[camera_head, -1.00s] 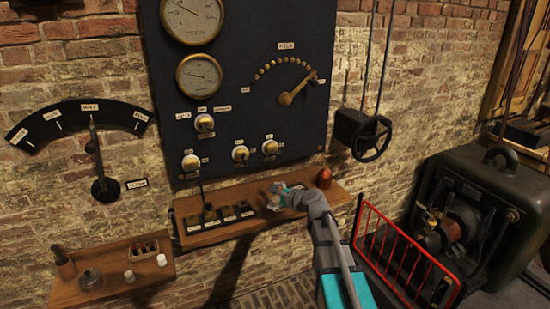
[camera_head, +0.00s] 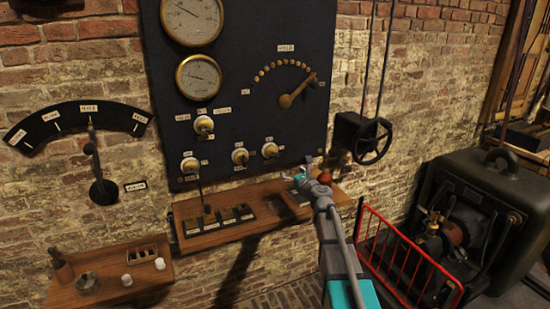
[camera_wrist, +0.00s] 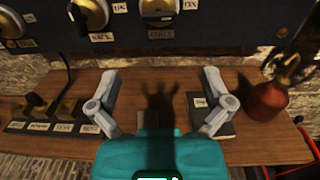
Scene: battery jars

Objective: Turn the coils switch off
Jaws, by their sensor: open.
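The coils switch (camera_head: 270,149) is the right one of the lower three rotary switches on the dark panel (camera_head: 225,100). In the wrist view, this switch (camera_wrist: 158,10) is at the top edge, cut off, above a label that seems to read COILS; its setting is hard to tell. My gripper (camera_head: 303,178) is over the right part of the wooden shelf, below and to the right of the switch. In the wrist view my gripper (camera_wrist: 160,76) has its fingers spread wide, with nothing between them, apart from the switch.
The wooden shelf (camera_head: 265,225) under the panel bears several small keys (camera_wrist: 65,112), a dark booklet (camera_wrist: 209,115) and a reddish-brown flask-like object (camera_wrist: 268,97) right of my gripper. A handwheel (camera_head: 371,141) and a red guard rail (camera_head: 410,255) stand to the right.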

